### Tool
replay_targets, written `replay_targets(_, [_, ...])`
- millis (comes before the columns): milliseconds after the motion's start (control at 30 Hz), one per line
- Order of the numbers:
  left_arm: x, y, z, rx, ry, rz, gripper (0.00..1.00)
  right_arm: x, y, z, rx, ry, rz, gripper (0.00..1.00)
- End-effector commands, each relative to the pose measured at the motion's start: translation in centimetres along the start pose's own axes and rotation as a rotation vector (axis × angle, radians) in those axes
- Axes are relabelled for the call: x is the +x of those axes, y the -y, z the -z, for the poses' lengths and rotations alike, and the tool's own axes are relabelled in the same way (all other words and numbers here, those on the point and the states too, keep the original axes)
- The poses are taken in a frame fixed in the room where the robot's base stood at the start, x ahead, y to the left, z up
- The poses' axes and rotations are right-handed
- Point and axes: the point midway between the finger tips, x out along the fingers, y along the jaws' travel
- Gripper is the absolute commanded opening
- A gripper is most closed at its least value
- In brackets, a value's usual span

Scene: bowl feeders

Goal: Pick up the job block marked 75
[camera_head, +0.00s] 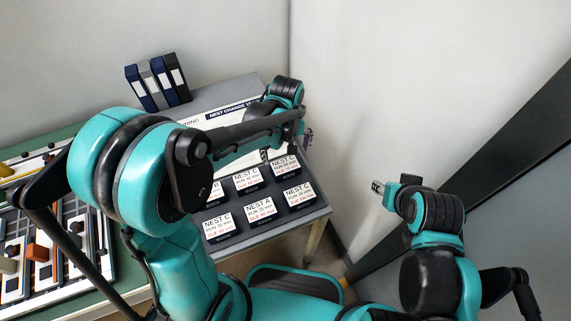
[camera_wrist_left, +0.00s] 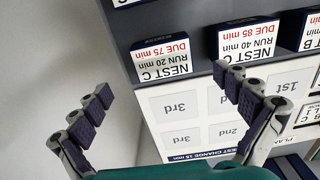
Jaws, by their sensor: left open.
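The job block marked 75 (camera_wrist_left: 160,62) is a dark block with a white label reading NEST C, RUN 20 min, DUE 75 min. It stands at the end of its row, upside down in the left wrist view. In the head view, the back-right block (camera_head: 286,167) appears to be the same one. My left gripper (camera_wrist_left: 164,86) is open and empty, its fingers spread to either side of the block's near side, apart from it. In the head view the left gripper (camera_head: 307,138) is mostly hidden behind its wrist. My right gripper (camera_head: 379,187) is small and far from the blocks.
Another block (camera_wrist_left: 247,44), DUE 85 min, stands close beside the right finger. More labelled blocks (camera_head: 258,208) fill the grey stand (camera_head: 272,232). A white board with 2nd and 3rd spaces (camera_wrist_left: 182,140) adjoins them. Binders (camera_head: 157,82) stand behind; a wall is close right.

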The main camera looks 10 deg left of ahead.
Motion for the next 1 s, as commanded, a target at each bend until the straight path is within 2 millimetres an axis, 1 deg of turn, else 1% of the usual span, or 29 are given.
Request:
replay_targets(200, [2.5, -0.2, 0.0, -0.012, 0.008, 0.008, 1.0, 0.8, 0.0, -0.5, 0.0, 0.0, 0.0, 0.4])
replay_targets(367, [3.9, -0.1, 0.1, -0.012, 0.008, 0.008, 1.0, 1.3, 0.0, -0.9, 0.0, 0.0, 0.0, 0.4])
replay_targets(600, [7.6, 0.3, 0.1, -0.01, 0.007, 0.008, 1.0, 3.0, 0.0, -2.1, 0.0, 0.0, 0.0, 0.4])
replay_targets(700, [8.2, 0.3, 0.1, -0.01, 0.006, 0.009, 1.0, 3.2, 0.0, -2.3, 0.0, 0.0, 0.0, 0.4])
replay_targets(867, [8.1, 0.3, 0.1, -0.01, 0.006, 0.009, 1.0, 3.0, 0.0, -2.1, 0.0, 0.0, 0.0, 0.4])
replay_targets(900, [8.1, 0.3, 0.1, -0.01, 0.006, 0.009, 0.97, 3.0, 0.0, -2.1, 0.0, 0.0, 0.0, 0.4])
replay_targets(967, [8.1, 0.3, 0.1, -0.01, 0.006, 0.009, 0.81, 3.0, 0.0, -2.1, 0.0, 0.0, 0.0, 0.4])
replay_targets(1000, [8.0, 0.3, 0.1, -0.01, 0.006, 0.009, 0.71, 3.0, 0.0, -2.1, 0.0, 0.0, 0.0, 0.4])
